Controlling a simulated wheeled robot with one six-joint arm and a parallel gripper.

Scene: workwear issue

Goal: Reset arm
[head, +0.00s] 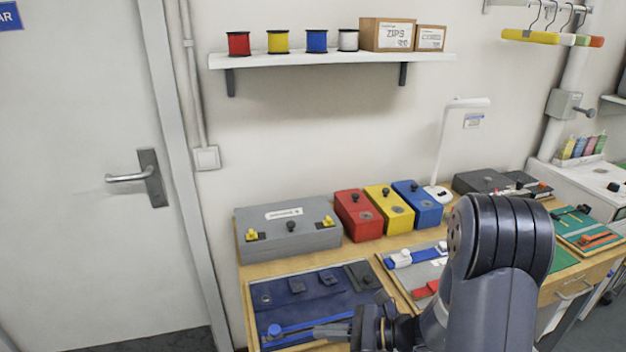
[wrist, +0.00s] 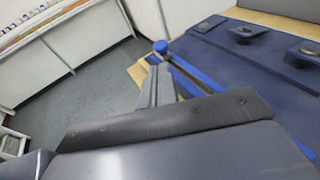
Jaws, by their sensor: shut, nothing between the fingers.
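My gripper (head: 333,330) is low at the front of the bench, over the dark blue panel (head: 290,290) at its left end. Its fingers are together with nothing between them. In the wrist view my gripper (wrist: 160,75) points toward the blue bar with a round knob (wrist: 162,47) at the panel's edge. That blue bar also shows in the head view (head: 290,327), lying along the front of the panel. From these views I cannot tell whether the fingertips touch it. My arm hides part of the bench's middle.
A grey case (head: 285,228) with yellow latches stands behind the panel. Red (head: 358,215), yellow (head: 389,209) and blue (head: 417,204) boxes and a white lamp (head: 447,150) stand to its right. A wall shelf (head: 330,60) holds spools and cartons. The floor by the door (head: 90,150) is clear.

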